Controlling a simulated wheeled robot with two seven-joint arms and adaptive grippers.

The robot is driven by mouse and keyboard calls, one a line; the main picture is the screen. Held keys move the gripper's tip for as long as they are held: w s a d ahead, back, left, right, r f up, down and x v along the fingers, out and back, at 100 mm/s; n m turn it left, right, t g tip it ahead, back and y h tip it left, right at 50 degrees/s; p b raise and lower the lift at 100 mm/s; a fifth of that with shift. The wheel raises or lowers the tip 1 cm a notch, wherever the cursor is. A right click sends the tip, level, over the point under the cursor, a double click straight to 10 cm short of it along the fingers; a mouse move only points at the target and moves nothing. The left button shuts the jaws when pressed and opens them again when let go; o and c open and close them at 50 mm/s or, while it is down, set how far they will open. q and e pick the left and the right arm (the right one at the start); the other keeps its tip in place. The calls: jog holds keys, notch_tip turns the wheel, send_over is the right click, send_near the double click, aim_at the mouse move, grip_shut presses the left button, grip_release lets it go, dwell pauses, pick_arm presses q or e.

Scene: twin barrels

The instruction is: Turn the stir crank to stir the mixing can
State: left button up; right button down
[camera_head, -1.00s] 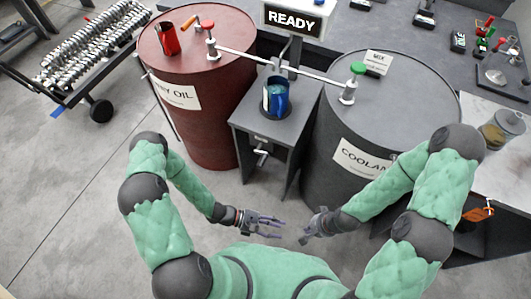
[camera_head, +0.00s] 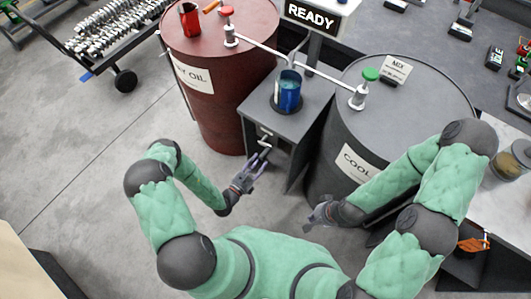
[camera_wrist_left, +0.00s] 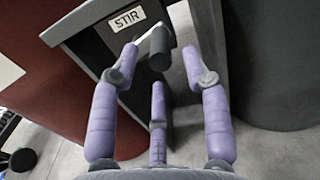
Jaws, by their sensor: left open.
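The blue mixing can (camera_head: 287,96) stands upright on the grey stand (camera_head: 258,106) between two barrels. The stir crank (camera_head: 265,141) sticks out of the stand's front, below the can. My left gripper (camera_head: 259,164) is open just below and in front of the crank. Its purple fingers (camera_wrist_left: 159,68) are spread around the grip in that view, and I see no contact. My right gripper (camera_head: 318,214) hangs empty before the coolant barrel; its opening is unclear.
The red oil barrel (camera_head: 213,105) stands left of the stand and the dark coolant barrel (camera_head: 400,125) right. Each has a valve on top with a pipe towards the can. A "READY" sign (camera_head: 311,17) stands behind. The floor before the stand is clear.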

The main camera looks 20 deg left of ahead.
aim_at(269, 148)
pick_arm(q)
jog(key=shift+b+x, duration=0.5)
jog(key=shift+x, duration=2.6)
grip_shut()
